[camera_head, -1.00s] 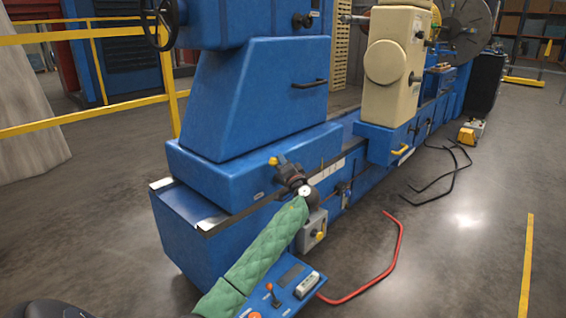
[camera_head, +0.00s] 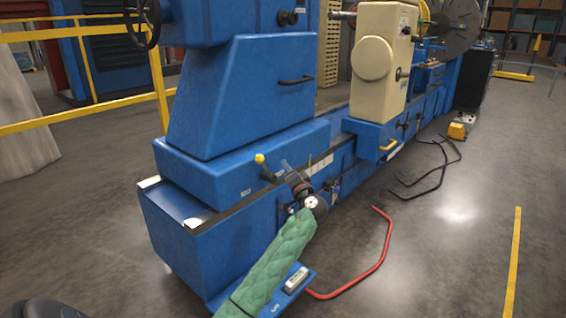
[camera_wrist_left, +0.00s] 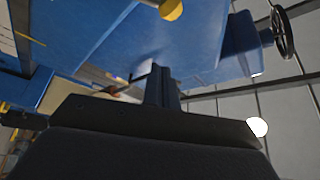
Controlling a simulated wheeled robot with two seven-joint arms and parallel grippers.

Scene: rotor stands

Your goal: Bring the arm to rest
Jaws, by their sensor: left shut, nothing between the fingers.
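My left arm, in a green quilted sleeve, reaches up from the bottom of the head view. My left gripper (camera_head: 286,165) is shut and empty beside the blue machine bed. The yellow ball knob of a lever (camera_head: 259,158) on the machine's side is just left of it, apart from it. In the left wrist view, the shut fingers (camera_wrist_left: 160,84) point up the picture, and the yellow knob (camera_wrist_left: 171,9) shows at the top edge. My right gripper is not in view.
The blue machine (camera_head: 240,95) with a cream tailstock (camera_head: 376,65) fills the middle. A control panel (camera_head: 297,279) is partly hidden behind my sleeve. A red bent bar (camera_head: 385,246) and black bars (camera_head: 425,182) lie on the floor. A yellow railing (camera_head: 80,122) stands left.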

